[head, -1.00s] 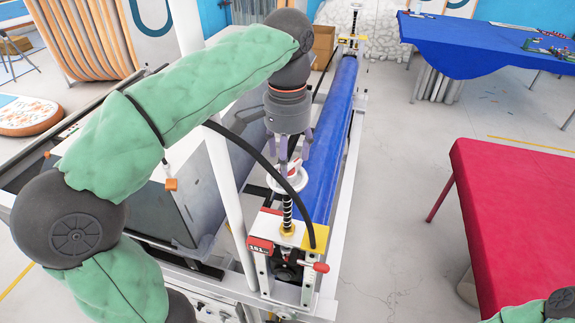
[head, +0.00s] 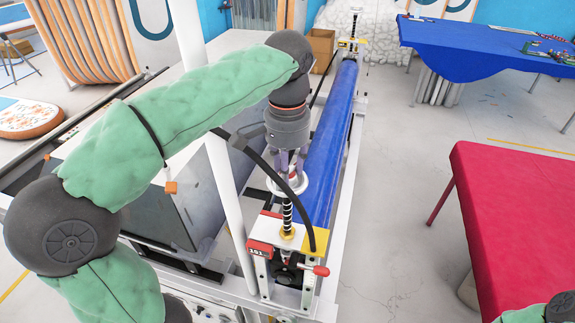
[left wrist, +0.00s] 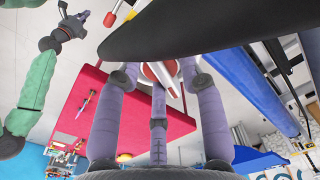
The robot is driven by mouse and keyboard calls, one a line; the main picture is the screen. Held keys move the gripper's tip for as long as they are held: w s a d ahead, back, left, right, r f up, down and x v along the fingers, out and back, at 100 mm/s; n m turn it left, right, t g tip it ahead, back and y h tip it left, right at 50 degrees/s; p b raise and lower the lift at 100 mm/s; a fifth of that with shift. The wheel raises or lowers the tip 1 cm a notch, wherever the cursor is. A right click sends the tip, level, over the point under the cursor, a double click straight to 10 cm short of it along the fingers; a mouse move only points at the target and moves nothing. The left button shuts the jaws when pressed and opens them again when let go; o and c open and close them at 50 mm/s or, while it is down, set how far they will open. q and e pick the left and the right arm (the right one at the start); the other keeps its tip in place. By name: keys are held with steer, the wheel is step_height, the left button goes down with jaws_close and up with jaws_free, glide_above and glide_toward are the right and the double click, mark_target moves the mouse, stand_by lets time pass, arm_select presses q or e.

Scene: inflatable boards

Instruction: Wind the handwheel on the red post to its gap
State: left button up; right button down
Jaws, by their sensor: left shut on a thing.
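The handwheel (head: 303,186) is a white disc with a red centre on top of a black-and-white striped screw. The screw stands on a yellow collar (head: 287,234) at the near end of the blue roller. A red block with white digits (head: 260,248) marks this post; the digits are too small to read surely. My left gripper (head: 291,170) points down and is shut on the handwheel's middle. In the left wrist view its purple fingers surround the red and white handwheel (left wrist: 170,78).
The long blue roller (head: 330,145) runs away from the post, beside a grey machine body. A black hose (head: 262,163) arcs close to my left gripper. A white upright (head: 230,200) stands left. A red-covered table (head: 520,215) is at right, with clear floor between.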

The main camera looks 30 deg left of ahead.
arm_select(q)
steer(key=shift+n, duration=0.5)
steer(key=o, duration=1.2)
steer(key=shift+c, duration=0.2)
step_height(320, 180, up, 12)
